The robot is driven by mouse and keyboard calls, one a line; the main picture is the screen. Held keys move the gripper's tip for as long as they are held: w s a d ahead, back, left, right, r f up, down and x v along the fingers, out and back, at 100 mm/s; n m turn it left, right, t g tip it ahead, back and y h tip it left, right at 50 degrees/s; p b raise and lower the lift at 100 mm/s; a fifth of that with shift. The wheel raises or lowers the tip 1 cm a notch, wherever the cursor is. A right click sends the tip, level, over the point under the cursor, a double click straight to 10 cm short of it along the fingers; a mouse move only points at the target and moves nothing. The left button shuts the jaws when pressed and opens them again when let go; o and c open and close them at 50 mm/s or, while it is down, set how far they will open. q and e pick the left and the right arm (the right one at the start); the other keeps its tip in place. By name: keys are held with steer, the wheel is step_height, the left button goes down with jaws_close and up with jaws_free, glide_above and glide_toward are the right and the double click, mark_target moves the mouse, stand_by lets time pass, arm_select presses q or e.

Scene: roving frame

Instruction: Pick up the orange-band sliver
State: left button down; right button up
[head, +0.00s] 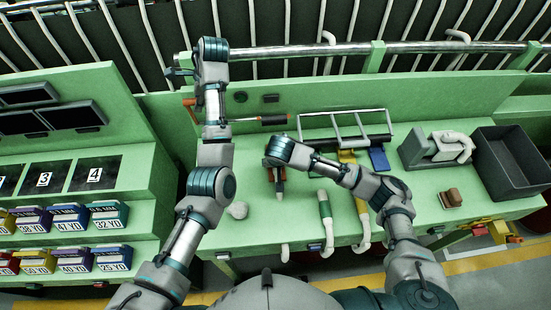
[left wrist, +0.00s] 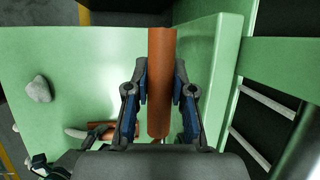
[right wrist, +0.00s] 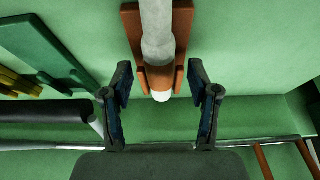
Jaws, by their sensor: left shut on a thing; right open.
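A grey-white sliver (right wrist: 158,30) lies in an orange-brown holder (right wrist: 131,22) in the right wrist view. Its white end (right wrist: 161,97) comes between the fingers of my right gripper (right wrist: 161,80), which is open. In the head view my right wrist covers most of this holder, near the bench middle. My left gripper (left wrist: 160,85) is shut on an orange-brown cylinder (left wrist: 159,55) above the bench in the left wrist view. In the head view its fingers are small, at the left arm's far end (head: 180,73). The holder (left wrist: 98,128) also shows in the left wrist view.
A green-band sliver (head: 325,208) and a yellow-band sliver (head: 361,208) hang over the bench front to the right. A pale stone (head: 238,210) lies left of the holder. A metal rack (head: 345,126), a grey machine (head: 437,148) and a dark bin (head: 497,160) stand further right.

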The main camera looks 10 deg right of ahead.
steer(key=shift+w+f, duration=0.2)
steer(key=shift+f, duration=0.25)
steer(key=c, duration=1.1)
steer(key=shift+c, duration=0.2)
